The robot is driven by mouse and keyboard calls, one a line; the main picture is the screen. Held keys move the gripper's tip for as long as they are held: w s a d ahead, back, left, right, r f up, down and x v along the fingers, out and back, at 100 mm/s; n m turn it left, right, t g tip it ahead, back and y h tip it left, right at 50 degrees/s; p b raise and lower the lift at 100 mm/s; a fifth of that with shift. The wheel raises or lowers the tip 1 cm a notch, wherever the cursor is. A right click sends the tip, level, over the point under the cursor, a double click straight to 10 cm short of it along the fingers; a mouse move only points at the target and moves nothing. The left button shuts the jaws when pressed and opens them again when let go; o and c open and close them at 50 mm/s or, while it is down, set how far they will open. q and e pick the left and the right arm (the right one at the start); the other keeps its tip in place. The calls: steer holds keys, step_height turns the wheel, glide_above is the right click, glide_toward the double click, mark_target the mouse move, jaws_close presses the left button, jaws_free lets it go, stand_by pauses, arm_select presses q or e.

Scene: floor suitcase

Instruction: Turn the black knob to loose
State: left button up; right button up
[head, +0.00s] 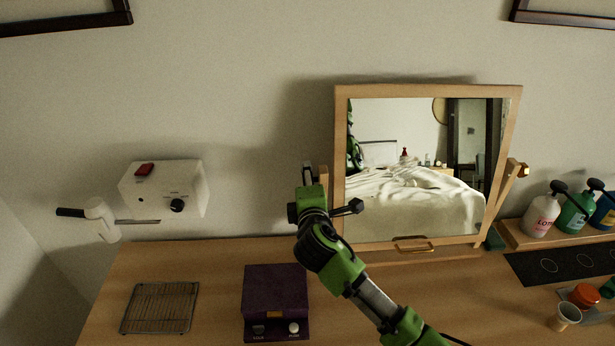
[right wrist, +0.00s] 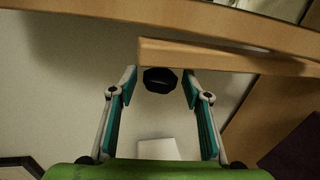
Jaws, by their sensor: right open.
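The black knob (right wrist: 160,80) shows in the right wrist view at the end of a wooden bar of the mirror stand. It is faceted, with a slot-like mark on its face. My right gripper (right wrist: 161,77) is open, with one finger on each side of the knob and a visible gap on both sides. In the head view my right arm reaches up to the left side of the wood-framed mirror (head: 342,170) and hides the knob there. A brass-coloured fitting (head: 522,169) shows on the mirror's right post. My left gripper is not in view.
A white box (head: 160,188) with a red switch and a small dark dial is on the wall at left. A purple scale (head: 275,290) and a wire rack (head: 160,308) lie on the wooden counter (head: 215,265). Several bottles (head: 541,216) stand at right.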

steer(key=shift+w+f, duration=0.1)
steer(key=shift+w, duration=0.2)
steer(key=c, duration=1.1)
steer(key=shift+g, duration=0.3)
steer(key=shift+r+g, duration=0.2)
steer(key=shift+g, duration=0.1)
steer(key=g, duration=0.5)
steer(key=shift+w+r, duration=0.1)
steer(key=shift+w, duration=0.05)
steer(key=g, duration=0.4)
steer(key=shift+g, duration=0.3)
steer(key=shift+w+r+g, duration=0.15)
steer(key=shift+g, duration=1.25)
